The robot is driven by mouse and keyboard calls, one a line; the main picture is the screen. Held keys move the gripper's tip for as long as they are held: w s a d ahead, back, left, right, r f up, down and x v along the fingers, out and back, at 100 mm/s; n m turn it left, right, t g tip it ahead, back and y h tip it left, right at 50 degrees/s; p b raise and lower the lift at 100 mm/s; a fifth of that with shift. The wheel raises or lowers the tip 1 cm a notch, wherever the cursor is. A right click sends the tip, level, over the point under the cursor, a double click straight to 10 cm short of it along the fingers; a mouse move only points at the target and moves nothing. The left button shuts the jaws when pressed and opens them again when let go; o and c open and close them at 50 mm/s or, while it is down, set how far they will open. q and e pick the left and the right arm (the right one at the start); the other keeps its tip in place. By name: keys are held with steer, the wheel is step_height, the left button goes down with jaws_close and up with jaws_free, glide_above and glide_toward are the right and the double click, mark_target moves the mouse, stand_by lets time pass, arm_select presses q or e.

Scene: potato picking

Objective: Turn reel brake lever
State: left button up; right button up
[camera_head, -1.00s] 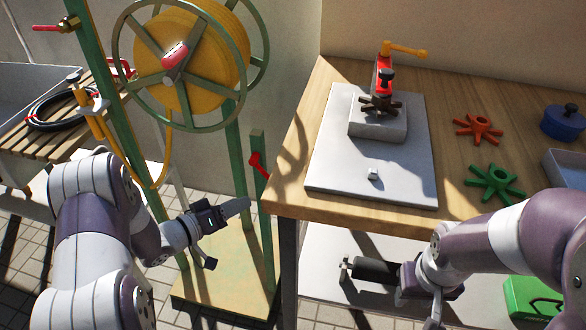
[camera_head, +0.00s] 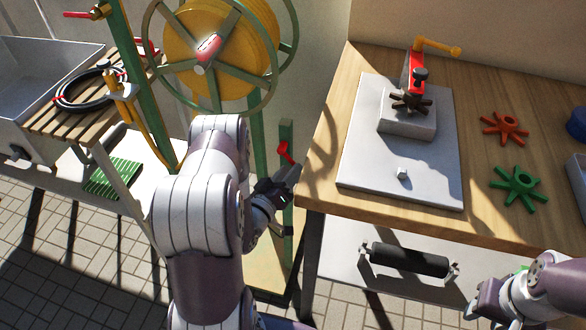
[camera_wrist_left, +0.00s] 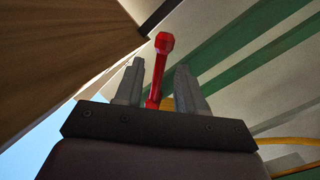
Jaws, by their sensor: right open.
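The red reel brake lever (camera_head: 286,151) is on a short green post beside the reel stand. The yellow reel (camera_head: 222,45) with its green spoked wheel stands above and behind it. My left gripper (camera_head: 286,180) is just below the lever in the head view. In the left wrist view the red lever (camera_wrist_left: 159,70) shows between the two grey fingers (camera_wrist_left: 160,85), with gaps on both sides, so the gripper is open. My right gripper (camera_head: 478,308) is low at the right, in front of the table; its fingers are small in view.
The wooden table (camera_head: 325,185) edge is close to the right of my left gripper. A grey plate (camera_head: 380,170) with a red clamp stands on it, beside orange and green star knobs (camera_head: 517,188). A black roller (camera_head: 408,262) lies below. A slatted bench (camera_head: 75,125) holds a coiled hose.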

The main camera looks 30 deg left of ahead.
arm_select(q)
steer(key=shift+w, duration=0.95)
jaws_close()
steer(key=m, duration=0.1)
steer(key=a+m, duration=0.1)
steer(key=m+g, duration=0.1)
steer(key=m, duration=0.1)
steer(key=shift+s+a+f+p, duration=0.25)
steer(key=shift+a+f+p, duration=0.1)
steer(key=shift+a+f, duration=0.05)
jaws_free()
